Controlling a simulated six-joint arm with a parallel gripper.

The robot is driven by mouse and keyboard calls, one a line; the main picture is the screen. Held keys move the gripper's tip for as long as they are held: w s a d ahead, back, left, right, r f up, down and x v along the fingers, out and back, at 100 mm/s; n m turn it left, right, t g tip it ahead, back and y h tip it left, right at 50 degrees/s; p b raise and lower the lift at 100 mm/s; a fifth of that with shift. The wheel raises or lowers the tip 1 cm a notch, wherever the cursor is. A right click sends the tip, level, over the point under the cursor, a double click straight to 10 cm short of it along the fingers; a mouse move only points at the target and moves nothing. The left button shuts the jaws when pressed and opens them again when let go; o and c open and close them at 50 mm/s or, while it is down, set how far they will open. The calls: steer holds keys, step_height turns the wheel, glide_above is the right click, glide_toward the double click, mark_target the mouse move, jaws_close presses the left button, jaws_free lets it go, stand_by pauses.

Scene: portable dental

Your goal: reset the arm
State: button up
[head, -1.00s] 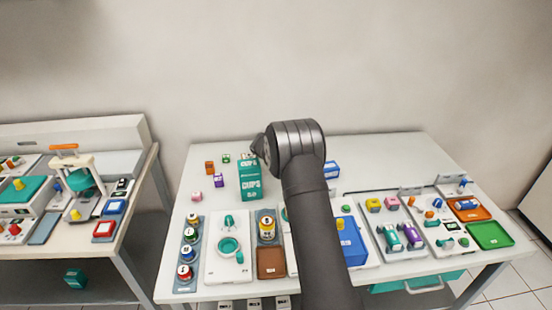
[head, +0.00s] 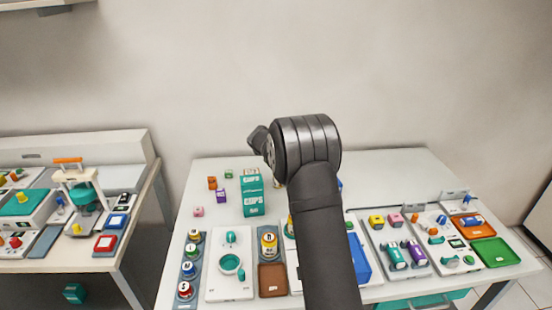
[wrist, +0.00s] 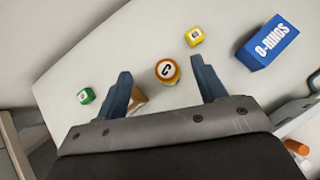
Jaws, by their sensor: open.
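My gripper shows in the wrist view (wrist: 165,92) with its two blue-grey fingers spread wide and nothing between them. It hangs above the back of the white table (head: 385,170). A round orange-and-white can marked C (wrist: 167,71) lies below, past the gap between the fingertips. A yellow cube (wrist: 194,36), a green cube (wrist: 86,96) and a blue O-RINGS box (wrist: 267,42) stand around it. An orange-brown block (wrist: 137,99) is partly hidden by the left finger. In the head view my dark arm rises across the table and hides the gripper's fingers.
A teal CUPS box (head: 252,194) stands left of my arm, with small cubes beside it. Several lettered cans stand in a rack (head: 178,293) at front left. An orange tray (head: 470,224) and a green tray (head: 492,251) lie at right. A second bench is at left.

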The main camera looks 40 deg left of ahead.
step_height(320, 180, down, 7)
steer(key=shift+f, duration=0.15)
steer(key=x, duration=0.4)
steer(key=shift+w+a+f, duration=0.1)
steer(key=shift+w+f, duration=0.2)
steer(key=shift+r, duration=1.45)
steer(key=shift+f, duration=0.1)
